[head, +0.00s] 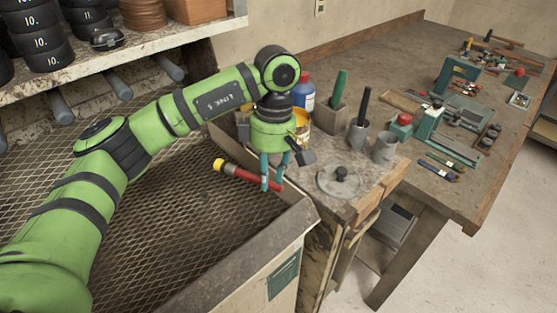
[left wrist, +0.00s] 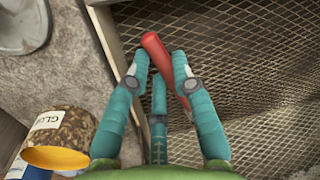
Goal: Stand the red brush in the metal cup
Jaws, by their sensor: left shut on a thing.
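My left gripper (head: 271,178) is shut on the red brush (head: 240,173), which it holds tilted, nearly level, above the mesh-floored bin. The brush has a yellow and dark end pointing left. In the left wrist view the red handle (left wrist: 156,52) passes between the teal fingers (left wrist: 160,75). A grey metal cup (head: 384,148) stands upright on the bench, to the right of the gripper and apart from it; it looks empty. Another grey cup (head: 358,133) beside it holds a black-handled tool. My right gripper is not in view.
A round grey lid with a knob (head: 339,181) lies on the bench corner between gripper and cups. A glue pot (left wrist: 62,135), a blue bottle (head: 303,92) and a block with a green handle (head: 330,117) stand nearby. The bin's rim (head: 262,250) is close below.

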